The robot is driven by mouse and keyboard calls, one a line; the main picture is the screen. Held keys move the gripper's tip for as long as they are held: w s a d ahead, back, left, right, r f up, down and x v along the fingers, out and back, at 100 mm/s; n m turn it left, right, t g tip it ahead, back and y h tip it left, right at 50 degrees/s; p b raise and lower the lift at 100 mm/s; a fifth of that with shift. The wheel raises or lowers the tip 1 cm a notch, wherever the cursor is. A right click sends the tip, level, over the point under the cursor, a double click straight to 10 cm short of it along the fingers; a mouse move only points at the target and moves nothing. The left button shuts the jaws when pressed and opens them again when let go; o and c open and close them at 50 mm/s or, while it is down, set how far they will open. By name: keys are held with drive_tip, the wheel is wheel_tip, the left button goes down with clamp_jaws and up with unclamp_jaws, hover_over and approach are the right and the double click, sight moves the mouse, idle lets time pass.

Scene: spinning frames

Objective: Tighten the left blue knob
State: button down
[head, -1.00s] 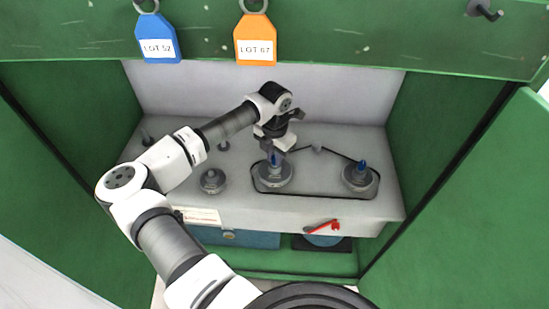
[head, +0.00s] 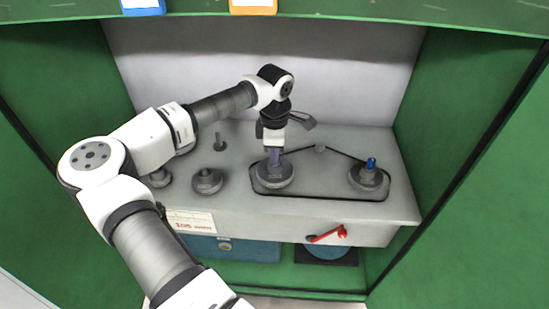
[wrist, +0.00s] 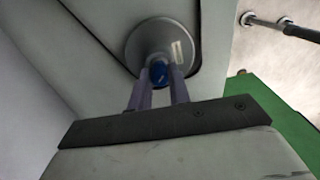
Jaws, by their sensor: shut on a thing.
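The left blue knob shows in the wrist view (wrist: 158,74), its blue top between the two fingers of my gripper (wrist: 158,90). It stands on a round grey base (head: 273,174) inside the black belt outline on the grey bench. In the head view my gripper (head: 274,155) points down onto it and hides the knob's blue part. The fingers are shut on the knob. The right blue knob (head: 371,163) stands free on its own round base (head: 367,178) at the right end of the outline.
Grey round bobbin-like parts (head: 207,181) and a thin post (head: 219,142) stand on the bench left of the knob. A red lever (head: 328,234) is on the front face. Green walls close in both sides, and a green beam (head: 300,12) crosses above.

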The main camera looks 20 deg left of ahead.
drive_tip(key=m+b, duration=0.1)
drive_tip(key=m, duration=0.3)
drive_tip(key=shift+f+m+b, duration=0.1)
drive_tip(key=shift+m+b, duration=0.2)
drive_tip(key=shift+b, duration=0.1)
drive_tip(key=m+b, duration=0.1)
drive_tip(key=m, duration=0.3)
drive_tip(key=shift+m, duration=0.4)
drive_tip(key=shift+w, duration=0.1)
drive_tip(key=c, duration=1.3)
unclamp_jaws()
drive_tip(key=shift+r, duration=0.2)
wheel_tip(320, 180, up, 14)
drive_tip(key=shift+f+b, duration=0.15)
drive_tip(key=shift+b, duration=0.15)
